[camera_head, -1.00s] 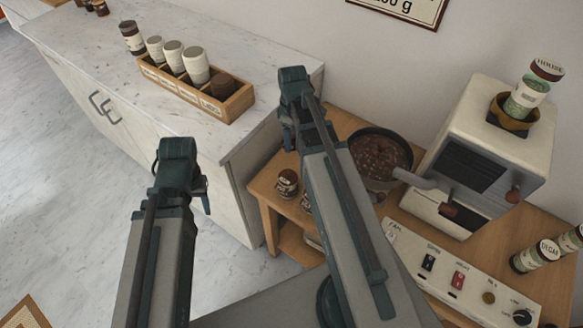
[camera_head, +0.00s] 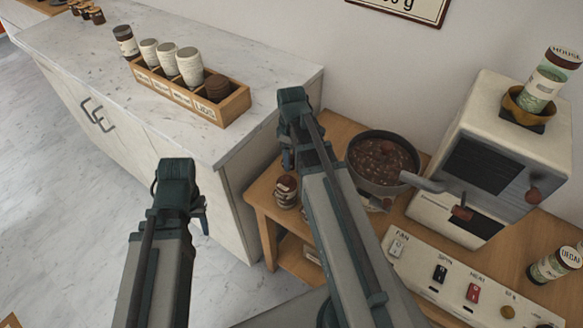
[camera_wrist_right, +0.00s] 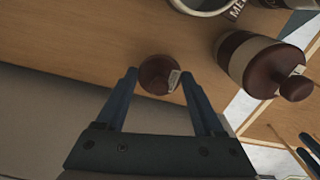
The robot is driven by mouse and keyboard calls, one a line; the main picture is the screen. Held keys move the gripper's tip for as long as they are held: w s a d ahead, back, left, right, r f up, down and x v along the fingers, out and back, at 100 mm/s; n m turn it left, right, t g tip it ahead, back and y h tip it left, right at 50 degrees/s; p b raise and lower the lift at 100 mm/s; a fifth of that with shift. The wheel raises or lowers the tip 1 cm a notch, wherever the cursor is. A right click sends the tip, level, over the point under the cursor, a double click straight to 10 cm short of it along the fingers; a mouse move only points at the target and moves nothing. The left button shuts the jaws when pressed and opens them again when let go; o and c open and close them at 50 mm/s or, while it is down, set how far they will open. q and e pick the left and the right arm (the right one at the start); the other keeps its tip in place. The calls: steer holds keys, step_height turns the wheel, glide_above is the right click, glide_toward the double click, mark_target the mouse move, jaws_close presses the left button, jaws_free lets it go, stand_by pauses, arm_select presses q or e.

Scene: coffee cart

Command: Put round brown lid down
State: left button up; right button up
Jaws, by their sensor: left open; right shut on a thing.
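My right gripper (camera_wrist_right: 158,78) is shut on a round brown lid (camera_wrist_right: 156,70) with a small pale tag, in the right wrist view. The lid is over or on the wooden surface (camera_wrist_right: 80,50); I cannot tell whether it touches. In the head view my right gripper (camera_head: 289,150) is at the left part of the wooden table, and its lid is hidden. A jar with a brown lid (camera_head: 286,191) stands close by; it also shows in the right wrist view (camera_wrist_right: 248,60). My left gripper (camera_head: 183,207) is open and empty, low in front of the white counter.
A wooden box (camera_head: 236,104) with several cups and dark brown items sits on the white counter (camera_head: 240,52). A pan of beans (camera_head: 372,150), a white machine (camera_head: 530,130) and a switch panel (camera_head: 450,270) fill the table's right side.

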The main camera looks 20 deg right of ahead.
mark_target(292, 160)
steer(key=shift+f+b, duration=1.8)
steer(key=shift+f, duration=0.05)
steer(key=shift+f, duration=0.15)
steer(key=o, duration=1.3)
steer(key=shift+o, duration=0.2)
step_height(292, 160, up, 12)
steer(key=p, duration=1.2)
steer(key=shift+r, duration=0.25)
steer(key=s+a+m, duration=0.1)
steer(key=s+a, duration=0.3)
steer(key=a, duration=0.3)
steer(key=s+a+m, duration=0.2)
steer(key=s+a, duration=0.1)
steer(key=a, duration=0.4)
steer(key=s+a+m+h, duration=0.1)
steer(key=s+a, duration=0.3)
steer(key=a, duration=0.2)
steer(key=shift+s+a+m, duration=0.3)
steer(key=shift+s+a, duration=0.05)
steer(key=shift+a, duration=0.05)
